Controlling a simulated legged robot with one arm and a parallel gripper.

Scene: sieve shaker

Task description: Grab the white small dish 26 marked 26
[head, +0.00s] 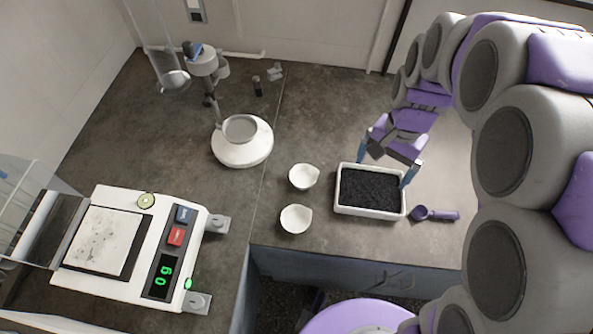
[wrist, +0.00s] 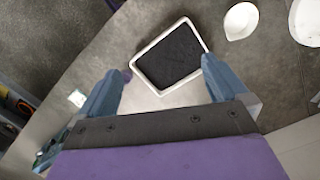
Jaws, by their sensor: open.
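Two small white dishes with pouring lips stand on the dark bench in the head view: a rear one (head: 303,176) and a front one (head: 296,219). No number is readable on either, so I cannot tell which is 26. The rear dish appears at the upper right of the wrist view (wrist: 240,20). My gripper (head: 382,170) is open and empty, above the tray of black grains and to the right of both dishes. In the wrist view its blue fingers (wrist: 162,68) are spread apart, with the tray between and beyond them.
The white tray (head: 370,212) holds black grains, just right of the dishes. A purple scoop (head: 436,215) lies right of it. A white round shaker (head: 243,152) stands behind left. A scale (head: 130,284) reads 0 g. The bench's front edge is close to the front dish.

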